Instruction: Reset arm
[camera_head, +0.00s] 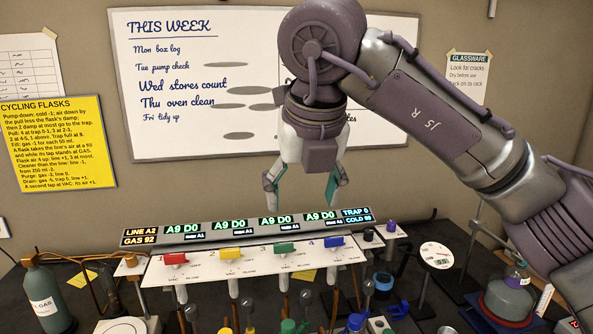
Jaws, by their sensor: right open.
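My right arm comes in from the right and bends down in front of the whiteboard. My right gripper (301,190) hangs pointing down with its fingers apart, open and empty. It is above and behind the display strip, and touches nothing that I can see. The panel (205,268) below it carries red (175,259), yellow (230,253), green (285,248) and blue (334,242) taps. My left gripper is not in view.
A gas bottle (47,297) stands at the left. A round gauge (436,255) and a flask (508,295) stand at the right. A whiteboard (175,125) and a yellow sheet (58,144) hang on the wall. Glassware and fittings crowd the bench front.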

